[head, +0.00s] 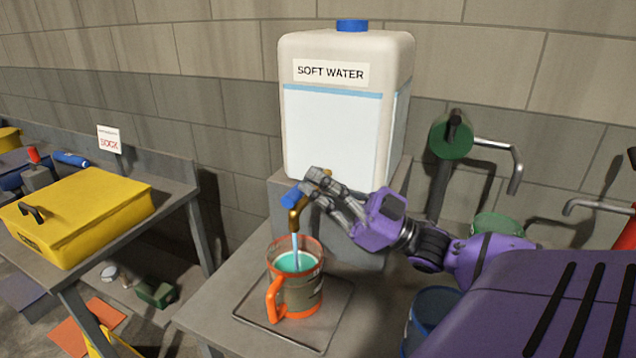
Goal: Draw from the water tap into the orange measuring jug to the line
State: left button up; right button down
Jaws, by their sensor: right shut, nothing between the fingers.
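The orange measuring jug (301,295) stands upright on a tray under the tap, its handle toward the front left. Greenish liquid shows inside it, and a light-blue stream of water (295,247) runs into it from the tap. The brass tap (300,206) has a blue handle (289,198) and sits below the white soft water tank (345,110). My right gripper (313,182) is shut and empty at the tap, its fingertips beside the blue handle; whether they touch it is unclear. The line on the jug cannot be made out. My left gripper is not in view.
The shallow tray (338,335) lies on the grey bench. A blue bucket (431,311) stands at the right, below my right arm. A yellow case (80,213) rests on the left table. Green wall fittings (452,138) with a grey pipe are at the right.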

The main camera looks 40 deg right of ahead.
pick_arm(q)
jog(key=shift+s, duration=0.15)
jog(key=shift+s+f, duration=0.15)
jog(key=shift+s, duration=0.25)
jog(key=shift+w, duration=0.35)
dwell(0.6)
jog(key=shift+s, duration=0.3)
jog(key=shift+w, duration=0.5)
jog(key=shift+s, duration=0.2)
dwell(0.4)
